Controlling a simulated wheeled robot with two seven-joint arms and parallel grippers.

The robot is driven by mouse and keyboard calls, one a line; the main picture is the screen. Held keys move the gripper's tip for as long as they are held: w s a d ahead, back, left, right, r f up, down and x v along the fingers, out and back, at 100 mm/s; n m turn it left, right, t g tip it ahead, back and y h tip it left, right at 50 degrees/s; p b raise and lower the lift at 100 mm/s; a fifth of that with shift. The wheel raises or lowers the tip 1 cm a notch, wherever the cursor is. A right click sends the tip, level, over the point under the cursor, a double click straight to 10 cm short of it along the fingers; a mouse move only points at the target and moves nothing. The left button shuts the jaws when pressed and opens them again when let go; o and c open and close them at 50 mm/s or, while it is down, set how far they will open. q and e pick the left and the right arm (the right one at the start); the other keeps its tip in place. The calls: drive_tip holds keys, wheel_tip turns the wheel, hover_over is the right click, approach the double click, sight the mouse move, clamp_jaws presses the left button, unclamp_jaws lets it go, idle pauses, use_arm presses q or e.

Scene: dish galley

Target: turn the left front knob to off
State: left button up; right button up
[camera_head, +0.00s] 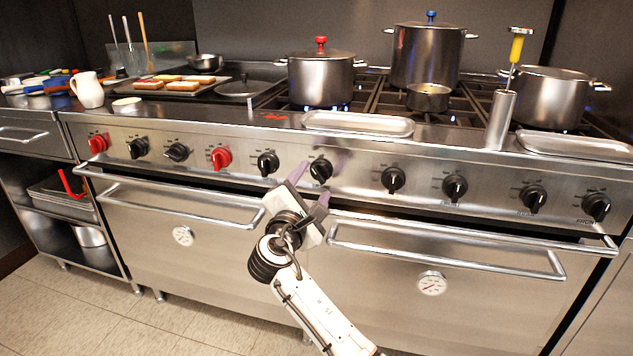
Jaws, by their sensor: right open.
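A row of black and red knobs runs along the steel front panel (360,168) of the range. The labels beside them are too small to read, so I cannot tell which is the left front knob. My right gripper (311,183) is open, its fingers pointing up at the panel. My left gripper is not in view.
Oven handles (446,258) stick out below the panel. A red-knobbed pot (320,80) stands over blue flames behind it. A tray (358,123) lies on the front ledge. A steel cylinder with a yellow-handled tool (517,48) stands at the right.

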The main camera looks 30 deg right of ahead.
sight(317, 177)
drive_tip(key=x, duration=0.3)
drive_tip(key=shift+w, duration=0.1)
drive_tip(key=shift+w+d, duration=0.1)
drive_tip(key=shift+d, duration=0.1)
drive_tip(key=c, duration=1)
